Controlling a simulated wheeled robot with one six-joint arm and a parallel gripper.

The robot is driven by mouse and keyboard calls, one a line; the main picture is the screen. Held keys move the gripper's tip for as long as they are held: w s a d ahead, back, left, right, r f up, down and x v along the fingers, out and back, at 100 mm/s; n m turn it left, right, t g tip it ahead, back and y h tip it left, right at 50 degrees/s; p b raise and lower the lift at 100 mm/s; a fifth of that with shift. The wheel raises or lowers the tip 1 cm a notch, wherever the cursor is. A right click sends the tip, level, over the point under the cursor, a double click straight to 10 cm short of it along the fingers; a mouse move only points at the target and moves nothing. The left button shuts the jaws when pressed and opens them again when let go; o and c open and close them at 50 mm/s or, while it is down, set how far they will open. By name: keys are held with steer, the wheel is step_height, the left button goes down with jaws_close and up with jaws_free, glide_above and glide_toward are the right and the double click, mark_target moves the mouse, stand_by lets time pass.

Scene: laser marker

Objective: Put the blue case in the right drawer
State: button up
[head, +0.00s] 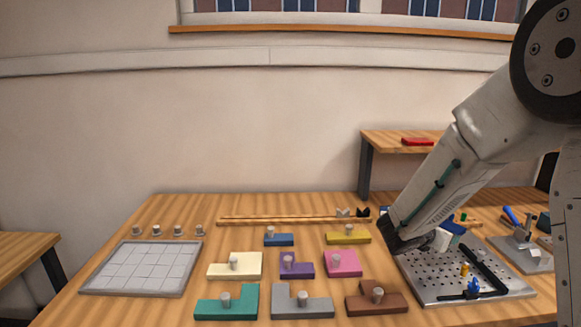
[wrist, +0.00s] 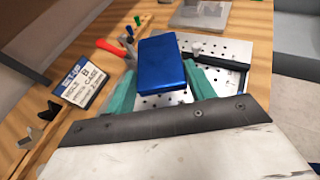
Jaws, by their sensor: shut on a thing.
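The blue case (wrist: 162,64) is a flat, bright blue box between the two green fingers of my gripper (wrist: 160,72) in the wrist view. My gripper is shut on it, above the perforated metal plate (wrist: 222,52). In the head view a small blue part of the case (head: 455,228) shows beside my dark wrist, over the far left part of the plate. My arm hides much of it there. No drawer can be made out in either view.
A printed sign (wrist: 82,80) stands left of the case in the wrist view. A black L-shaped bar (head: 488,266) and small clamps lie on the plate. Coloured blocks with knobs, such as the pink one (head: 343,262), and a grey grid tray (head: 143,268) cover the table's left and middle.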

steer(key=w+a+f+n+t+y, duration=0.1)
steer(key=w+a+n+t+y, duration=0.1)
steer(key=a, duration=0.4)
steer(key=w+a+f+n+t+y, duration=0.2)
steer(key=a+n+t+y, duration=0.1)
steer(key=a+n+y, duration=0.2)
steer(key=shift+w+a+n+t+y, duration=0.15)
steer(key=shift+a+n+t+y, duration=0.15)
steer(key=shift+a+n, duration=0.4)
steer(key=shift+a, duration=0.15)
